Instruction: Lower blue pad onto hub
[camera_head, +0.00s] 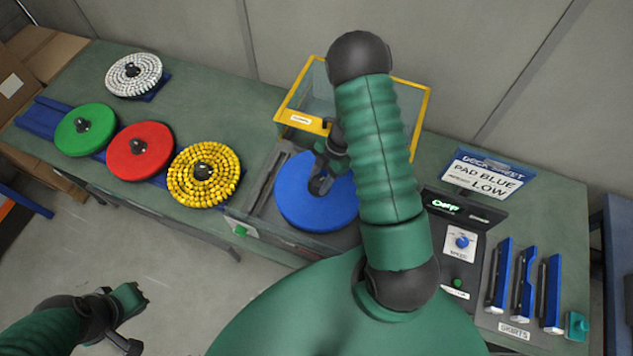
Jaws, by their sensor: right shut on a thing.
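The blue pad (298,208) is a flat round disc over the dark bay of the machine, in the middle of the bench. My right gripper (320,184) is shut on the knob at its centre. My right arm covers part of the pad's right side. The hub is hidden, under the pad if it is there, so I cannot tell whether the pad touches it. My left gripper (128,318) is low at the left, over the floor and away from the bench; its jaws are unclear.
White (125,86), green (92,119), red (153,163) and yellow (190,190) pads stand on blue racks at left. A yellow-rimmed clear guard (291,103) rises behind the bay. A control panel (473,239) and blue-edged skirts (523,285) are at right.

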